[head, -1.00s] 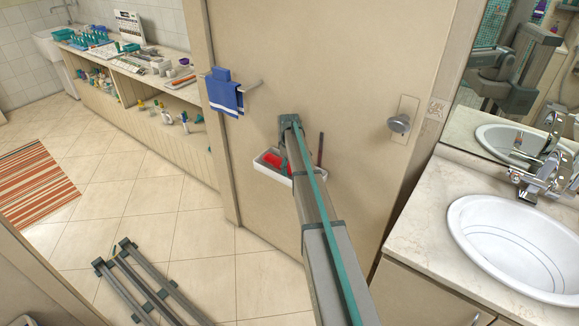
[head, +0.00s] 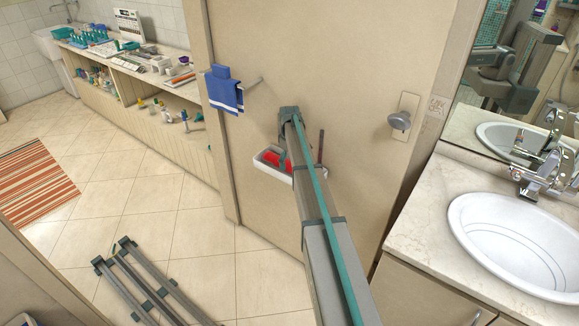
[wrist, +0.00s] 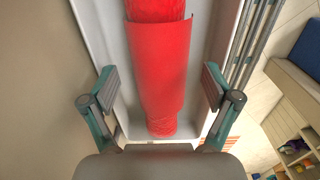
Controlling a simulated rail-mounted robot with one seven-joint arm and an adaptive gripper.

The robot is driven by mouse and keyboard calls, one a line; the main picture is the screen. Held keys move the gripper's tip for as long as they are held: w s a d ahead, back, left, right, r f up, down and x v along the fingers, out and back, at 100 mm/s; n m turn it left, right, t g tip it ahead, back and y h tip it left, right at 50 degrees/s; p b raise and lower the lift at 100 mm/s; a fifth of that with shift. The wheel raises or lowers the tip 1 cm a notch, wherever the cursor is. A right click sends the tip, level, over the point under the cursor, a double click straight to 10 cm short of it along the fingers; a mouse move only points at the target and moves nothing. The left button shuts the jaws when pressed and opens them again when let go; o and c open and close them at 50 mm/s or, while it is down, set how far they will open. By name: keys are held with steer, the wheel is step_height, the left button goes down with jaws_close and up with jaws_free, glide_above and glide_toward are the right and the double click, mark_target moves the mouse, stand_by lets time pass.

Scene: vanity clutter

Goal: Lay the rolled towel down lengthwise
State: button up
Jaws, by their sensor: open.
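The red rolled towel (wrist: 158,75) lies lengthwise in a long white tray (wrist: 122,118) in the wrist view. A loose outer flap shows on the roll, and its far end is cut off by the frame. In the head view the towel (head: 278,159) is a small red patch in the white tray (head: 275,173) at the door, partly hidden by my arm. My gripper (wrist: 156,88) is open, with one finger on each side of the roll and visible gaps to it. Its fingers are hard to make out in the head view.
A blue towel (head: 225,91) hangs on a bar on the door, left of my arm. A dark upright rod (head: 321,147) stands right of the tray. The sink counter (head: 415,203) is at the right, and a cluttered shelf unit (head: 160,115) is at the left.

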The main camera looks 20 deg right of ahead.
mark_target(289, 162)
step_height(289, 162, up, 10)
steer(key=b, duration=0.2)
steer(key=shift+b, duration=0.4)
